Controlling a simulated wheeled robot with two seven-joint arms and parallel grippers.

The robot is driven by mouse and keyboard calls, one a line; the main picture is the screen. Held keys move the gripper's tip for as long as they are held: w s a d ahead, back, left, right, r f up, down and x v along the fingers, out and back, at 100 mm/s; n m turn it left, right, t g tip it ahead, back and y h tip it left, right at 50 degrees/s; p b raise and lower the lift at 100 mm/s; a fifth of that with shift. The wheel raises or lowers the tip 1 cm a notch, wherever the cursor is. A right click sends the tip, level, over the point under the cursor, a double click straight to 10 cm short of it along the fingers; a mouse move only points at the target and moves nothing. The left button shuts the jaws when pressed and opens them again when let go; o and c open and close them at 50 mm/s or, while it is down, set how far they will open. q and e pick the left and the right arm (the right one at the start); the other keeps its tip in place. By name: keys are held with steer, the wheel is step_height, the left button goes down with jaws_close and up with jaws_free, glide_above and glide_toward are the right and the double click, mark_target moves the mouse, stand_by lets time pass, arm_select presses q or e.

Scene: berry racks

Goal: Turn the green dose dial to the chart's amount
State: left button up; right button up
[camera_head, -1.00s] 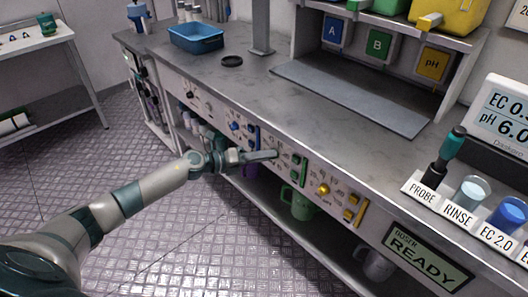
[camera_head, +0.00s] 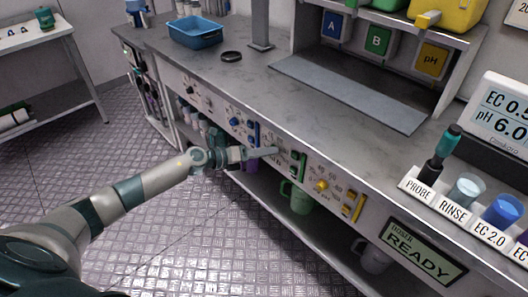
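The doser panel runs along the front of the bench, with a blue dial (camera_head: 234,121), a yellow dial (camera_head: 321,185) and printed scale marks. My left gripper (camera_head: 268,152) is at the panel between these two dials, just left of a green bar (camera_head: 297,164). The green dial is not clearly visible; the gripper's fingers cover the place between the blue and yellow dials. I cannot tell whether the fingers touch it or are open or shut. No dose chart is readable. My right gripper is out of view.
A green jug (camera_head: 301,199) stands on the shelf below the panel. A doser screen (camera_head: 422,252) reads READY. Probe and rinse cups (camera_head: 467,188) stand at the bench's right. A blue tray (camera_head: 196,32) sits at the back left. The floor at left is clear.

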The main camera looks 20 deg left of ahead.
arm_select(q)
steer(key=shift+a, duration=0.1)
steer(key=b+v, duration=0.3)
steer(key=v, duration=1.4)
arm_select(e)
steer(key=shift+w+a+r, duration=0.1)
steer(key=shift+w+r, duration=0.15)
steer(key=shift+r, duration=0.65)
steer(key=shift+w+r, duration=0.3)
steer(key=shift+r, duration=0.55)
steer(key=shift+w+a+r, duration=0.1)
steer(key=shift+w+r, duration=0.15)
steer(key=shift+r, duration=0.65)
arm_select(q)
steer(key=shift+s+r, duration=0.1)
steer(key=shift+s, duration=0.05)
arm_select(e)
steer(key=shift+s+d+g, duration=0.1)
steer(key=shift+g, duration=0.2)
